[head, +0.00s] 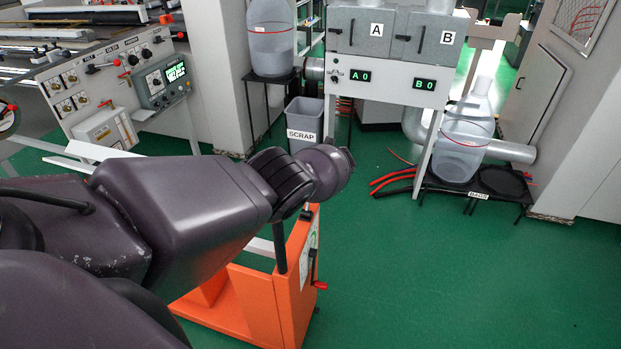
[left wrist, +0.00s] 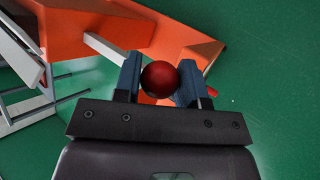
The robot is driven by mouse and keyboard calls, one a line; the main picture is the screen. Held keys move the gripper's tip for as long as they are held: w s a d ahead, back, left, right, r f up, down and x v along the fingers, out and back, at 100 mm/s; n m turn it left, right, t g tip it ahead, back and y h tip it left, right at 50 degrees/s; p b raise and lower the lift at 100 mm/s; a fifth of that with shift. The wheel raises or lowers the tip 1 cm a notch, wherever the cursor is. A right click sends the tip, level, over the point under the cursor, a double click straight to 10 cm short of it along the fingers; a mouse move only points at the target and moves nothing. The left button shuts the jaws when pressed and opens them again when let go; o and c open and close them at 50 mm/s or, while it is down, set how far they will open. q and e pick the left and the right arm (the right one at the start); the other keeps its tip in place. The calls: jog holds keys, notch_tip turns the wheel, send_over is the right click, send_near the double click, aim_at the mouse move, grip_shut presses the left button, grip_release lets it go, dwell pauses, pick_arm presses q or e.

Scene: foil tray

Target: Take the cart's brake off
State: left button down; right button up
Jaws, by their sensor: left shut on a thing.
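The orange cart (head: 290,290) stands on the green floor below my left arm in the head view. It also shows as orange panels in the left wrist view (left wrist: 90,28). My left gripper (left wrist: 159,82) is shut on a round dark-red knob (left wrist: 160,78), with one blue-grey finger on each side of it. What the knob sits on is hidden in the wrist view. In the head view my wrist is above the cart's top, and the fingers and knob cannot be made out. A small red handle (head: 320,285) sticks out from the cart's right side. My right gripper is not in view.
A grey SCRAP bin (head: 304,125) stands behind the cart. Beyond are a two-door A/B dispenser (head: 385,75), a black BAGS stand (head: 478,193) and red hoses (head: 390,180). A control console (head: 110,80) stands at left. The green floor (head: 450,280) at right is clear.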

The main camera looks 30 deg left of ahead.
pick_arm(q)
jog(key=shift+f, duration=0.2)
jog(key=shift+w+g, duration=0.15)
jog(key=shift+g, duration=0.25)
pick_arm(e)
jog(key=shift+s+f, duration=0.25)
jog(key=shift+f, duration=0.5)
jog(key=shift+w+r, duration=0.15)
pick_arm(q)
jog(key=c, duration=1.1)
grip_release()
jog(key=shift+c, duration=0.2)
jog(key=o, duration=0.4)
jog(key=shift+o, duration=0.2)
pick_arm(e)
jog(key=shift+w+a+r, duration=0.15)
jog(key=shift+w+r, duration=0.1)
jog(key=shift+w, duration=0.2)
pick_arm(q)
jog(key=shift+r, duration=0.15)
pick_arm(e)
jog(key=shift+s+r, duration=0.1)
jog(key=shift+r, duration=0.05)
